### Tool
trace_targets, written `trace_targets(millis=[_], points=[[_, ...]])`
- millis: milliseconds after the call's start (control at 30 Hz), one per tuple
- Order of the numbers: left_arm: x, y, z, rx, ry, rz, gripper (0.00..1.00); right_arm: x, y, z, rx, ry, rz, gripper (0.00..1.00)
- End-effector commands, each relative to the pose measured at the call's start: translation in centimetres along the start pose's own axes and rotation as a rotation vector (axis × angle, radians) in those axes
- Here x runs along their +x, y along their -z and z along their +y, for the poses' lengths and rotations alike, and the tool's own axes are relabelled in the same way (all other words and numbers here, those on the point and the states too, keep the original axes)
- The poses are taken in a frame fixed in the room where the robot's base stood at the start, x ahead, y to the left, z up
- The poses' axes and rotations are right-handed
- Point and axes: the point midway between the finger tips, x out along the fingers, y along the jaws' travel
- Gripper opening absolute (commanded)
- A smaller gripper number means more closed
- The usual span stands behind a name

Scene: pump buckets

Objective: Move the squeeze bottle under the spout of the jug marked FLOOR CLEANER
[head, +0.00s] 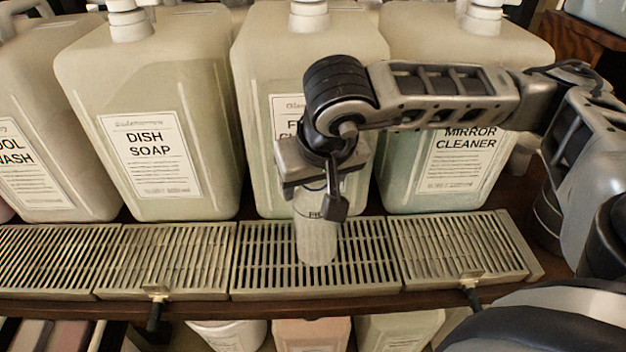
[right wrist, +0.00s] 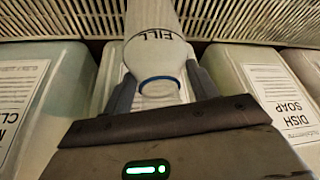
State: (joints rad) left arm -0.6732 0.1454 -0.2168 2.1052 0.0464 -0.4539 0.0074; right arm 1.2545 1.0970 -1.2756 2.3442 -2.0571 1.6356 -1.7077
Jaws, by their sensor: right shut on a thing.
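The squeeze bottle (head: 316,243) is pale, with the word FILL on it, and is roughly upright over the drip grate in front of the middle jug (head: 268,70). That jug's label is mostly covered by my arm; only an F and a CL show, which fits FLOOR CLEANER. My right gripper (head: 318,192) is shut on the bottle's upper part. In the right wrist view the fingers stand either side of the bottle's neck (right wrist: 150,52), near a blue ring. I cannot tell whether the bottle's base touches the grate. The spout's outlet is not visible. My left gripper is not in view.
The DISH SOAP jug (head: 150,90) stands left of the middle jug and the MIRROR CLEANER jug (head: 440,185) right of it. Slatted drip grates (head: 180,255) run along the shelf front, clear beside the bottle. More containers (head: 312,335) sit below the shelf.

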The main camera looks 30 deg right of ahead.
Motion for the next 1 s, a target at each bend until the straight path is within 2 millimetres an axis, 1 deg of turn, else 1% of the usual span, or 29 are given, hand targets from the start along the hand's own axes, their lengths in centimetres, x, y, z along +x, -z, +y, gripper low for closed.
trace_targets(millis=[167, 200, 233, 267, 633, 700, 733, 800, 867, 1000], points=[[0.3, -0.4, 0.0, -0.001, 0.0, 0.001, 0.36, 0.3, -0.1, 0.0, -0.001, 0.0, 0.0, 0.2], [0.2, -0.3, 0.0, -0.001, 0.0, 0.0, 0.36, 0.2, -0.1, 0.0, -0.001, 0.0, 0.0, 0.69], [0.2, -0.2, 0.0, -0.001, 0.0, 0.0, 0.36, 0.2, -0.1, 0.0, -0.001, 0.0, 0.0, 0.78], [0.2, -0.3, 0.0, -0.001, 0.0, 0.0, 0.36, 0.2, -0.1, 0.0, -0.001, 0.0, 0.0, 0.84], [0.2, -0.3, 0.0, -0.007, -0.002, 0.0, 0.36, 0.2, -0.1, 0.0, -0.001, 0.0, -0.001, 0.84], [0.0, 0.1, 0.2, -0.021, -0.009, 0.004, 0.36, 0.2, -0.1, 0.0, -0.001, 0.0, 0.0, 0.84], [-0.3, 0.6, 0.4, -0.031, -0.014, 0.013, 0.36, -0.2, 0.0, -0.1, -0.001, 0.002, 0.002, 0.84], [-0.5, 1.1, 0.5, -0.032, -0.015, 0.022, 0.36, -1.7, 0.1, -0.1, 0.0, 0.004, 0.005, 0.84], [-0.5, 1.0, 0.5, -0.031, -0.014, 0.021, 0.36, -3.1, 0.0, -0.1, -0.001, 0.004, 0.007, 0.84], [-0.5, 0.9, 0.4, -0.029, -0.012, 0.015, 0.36, -6.7, 0.1, -0.1, -0.001, 0.005, 0.008, 0.84]])
